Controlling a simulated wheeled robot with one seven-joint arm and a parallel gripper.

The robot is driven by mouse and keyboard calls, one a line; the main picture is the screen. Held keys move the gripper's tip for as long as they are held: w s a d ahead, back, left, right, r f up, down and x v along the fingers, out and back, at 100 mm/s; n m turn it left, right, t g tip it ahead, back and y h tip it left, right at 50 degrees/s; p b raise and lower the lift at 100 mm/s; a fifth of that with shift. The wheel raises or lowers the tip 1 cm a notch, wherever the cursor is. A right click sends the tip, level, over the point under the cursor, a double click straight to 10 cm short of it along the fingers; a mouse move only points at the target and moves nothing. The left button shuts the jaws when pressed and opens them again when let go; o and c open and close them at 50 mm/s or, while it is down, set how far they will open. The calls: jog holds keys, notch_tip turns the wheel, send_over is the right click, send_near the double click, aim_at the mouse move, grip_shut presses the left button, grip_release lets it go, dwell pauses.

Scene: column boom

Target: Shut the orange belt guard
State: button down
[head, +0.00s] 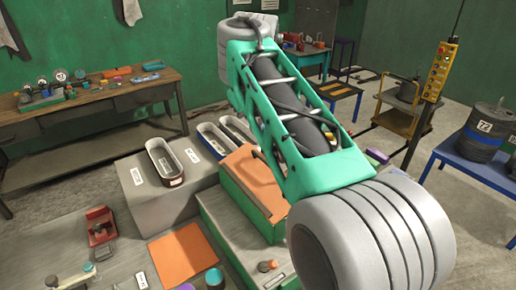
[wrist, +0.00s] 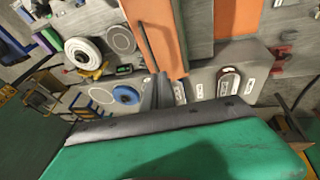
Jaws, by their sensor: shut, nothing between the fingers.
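The orange belt guard (head: 252,178) is a flat orange panel on top of a green housing (head: 225,222), partly hidden behind my green arm in the head view. I cannot tell from this angle how far it stands open. In the wrist view an orange panel (wrist: 155,28), seemingly the guard, runs down from the top edge toward my fingers. My gripper (wrist: 160,86) shows as grey fingers close together and empty, in front of the panel's lower end. I cannot tell whether they touch it. In the head view my gripper is hidden behind my arm.
A flat orange sheet (head: 183,255) lies left of the housing, near a red device (head: 100,226). An oval tray (head: 165,162) sits on a grey block. A wooden workbench (head: 130,98) stands back left, a yellow cart (head: 403,122) and blue table (head: 480,165) at right.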

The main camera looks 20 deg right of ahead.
jog(key=b+x, duration=0.2)
jog(key=x, duration=0.6)
jog(key=p, duration=0.1)
send_near(257, 173)
jog(key=shift+w+d, duration=0.25)
jog(key=shift+d, duration=0.9)
jog(key=d+f+b, duration=0.1)
jog(key=d+f, duration=0.1)
jog(key=d+f+b, duration=0.1)
jog(key=d+f, duration=0.1)
jog(key=shift+w+b, duration=0.35)
jog(key=shift+w, duration=0.05)
jog(key=shift+r, duration=0.1)
